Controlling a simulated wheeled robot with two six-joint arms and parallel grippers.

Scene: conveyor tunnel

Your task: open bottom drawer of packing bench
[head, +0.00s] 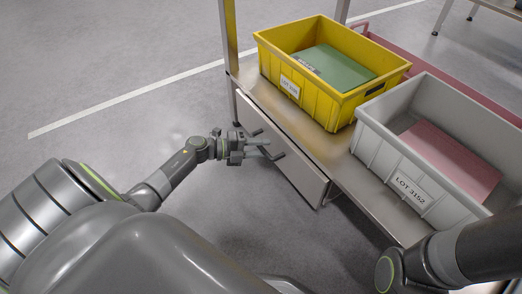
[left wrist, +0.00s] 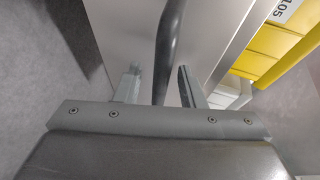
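The packing bench (head: 304,128) stands at centre right. A pale drawer front (head: 300,172) hangs below its top; it also shows in the left wrist view (left wrist: 120,35). I see only one drawer front and cannot tell whether it is slightly pulled out. A dark bar handle (left wrist: 167,45) is on the drawer front. My left gripper (head: 268,148) is at this handle. In the left wrist view its two fingers (left wrist: 158,82) are apart, with the handle between them and gaps on both sides. My right arm shows at bottom right; its gripper is out of view.
A yellow crate (head: 321,103) with a green item (head: 340,70) and a grey crate (head: 372,150) with a pink item (head: 455,158) stand on the bench. A metal post (head: 229,35) rises at its left corner. The floor to the left is clear, with a white line.

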